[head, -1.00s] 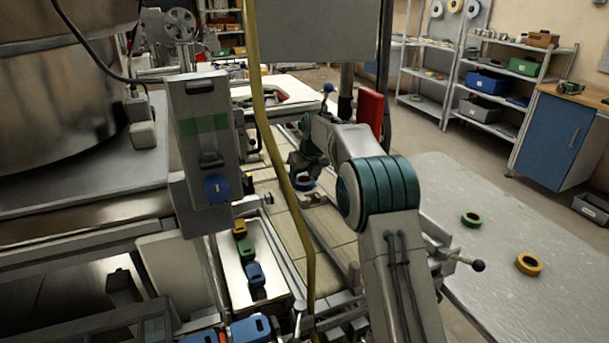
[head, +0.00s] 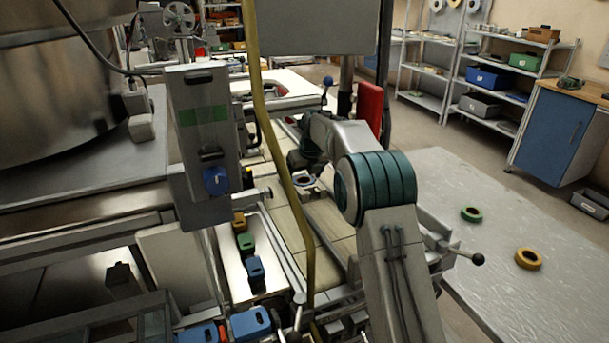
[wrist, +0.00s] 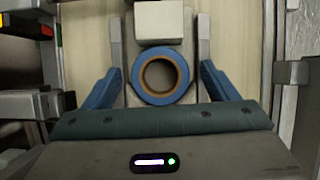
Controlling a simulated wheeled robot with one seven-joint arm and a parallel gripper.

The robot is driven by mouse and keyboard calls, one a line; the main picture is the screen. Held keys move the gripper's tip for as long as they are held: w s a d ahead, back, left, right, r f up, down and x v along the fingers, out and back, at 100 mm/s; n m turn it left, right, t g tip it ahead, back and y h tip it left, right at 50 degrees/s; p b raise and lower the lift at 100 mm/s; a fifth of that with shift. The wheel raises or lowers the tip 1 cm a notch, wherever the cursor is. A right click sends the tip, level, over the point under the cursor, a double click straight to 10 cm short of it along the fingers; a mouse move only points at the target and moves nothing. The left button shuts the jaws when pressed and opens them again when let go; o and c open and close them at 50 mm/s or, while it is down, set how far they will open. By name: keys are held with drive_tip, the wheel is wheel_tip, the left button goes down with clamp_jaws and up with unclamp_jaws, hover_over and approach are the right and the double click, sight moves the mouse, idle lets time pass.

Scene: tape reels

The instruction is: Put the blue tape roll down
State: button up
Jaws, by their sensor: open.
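The blue tape roll (wrist: 140,92) lies flat in the wrist view, with a brown inner ring and an open centre. It rests on a grey plate, just in front of a pale block (wrist: 160,20). My gripper (wrist: 160,40) is open, with one grey finger on each side of the roll and a visible gap on both sides. In the head view my gripper (head: 303,166) is low over the bench beyond the yellow hose. The roll there is small and partly hidden by the arm, so its contact with the plate is hard to tell.
A green roll (head: 471,214) and a yellow roll (head: 528,258) lie on the grey table (head: 500,290) at right. The yellow hose (head: 283,160) hangs left of my arm. A grey machine post (head: 204,140) stands farther left. A red panel (head: 369,117) is behind the arm.

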drive_tip(key=shift+r, duration=0.55)
drive_tip(key=shift+s+r, duration=0.1)
drive_tip(key=shift+r, duration=0.45)
drive_tip(key=s+d+b, duration=0.1)
drive_tip(key=s, duration=0.2)
drive_tip(key=s+d+b, duration=0.1)
drive_tip(key=s+d, duration=0.1)
drive_tip(key=s, duration=0.2)
drive_tip(key=s+d+b, duration=0.1)
drive_tip(key=s+d, duration=0.1)
drive_tip(key=s, duration=0.2)
drive_tip(key=shift+d, duration=0.15)
idle(0.6)
